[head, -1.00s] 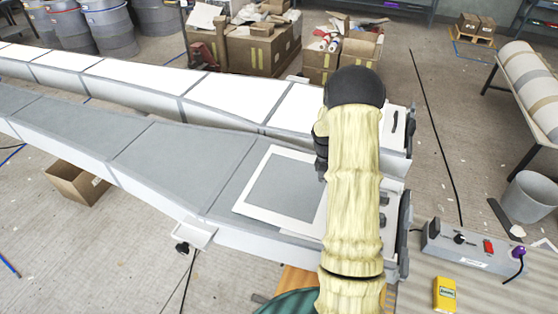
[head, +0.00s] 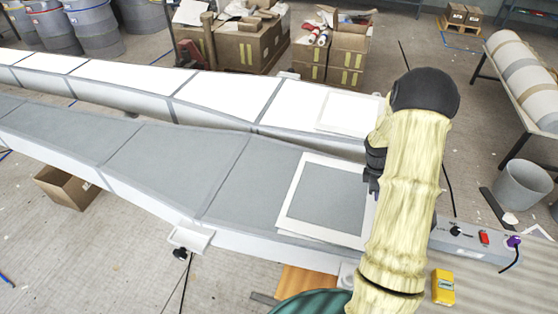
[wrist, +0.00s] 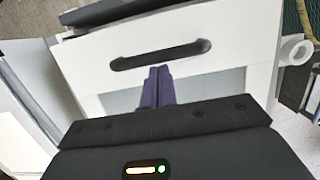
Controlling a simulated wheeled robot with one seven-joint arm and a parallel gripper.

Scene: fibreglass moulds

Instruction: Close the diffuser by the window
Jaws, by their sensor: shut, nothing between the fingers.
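I cannot tell for sure which piece is the diffuser, and no window shows. A white square frame with a grey middle (head: 292,200) lies on the right end of the near grey mould. A second pale square (head: 345,112) lies on the far, white-topped mould, partly behind my arm.
The near mould (head: 160,165) and far mould (head: 215,92) run across the left and middle. A grey control box (head: 470,243) and yellow box (head: 443,287) are at the lower right. A bucket (head: 522,187) and a roll on a stand (head: 520,75) stand far right.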

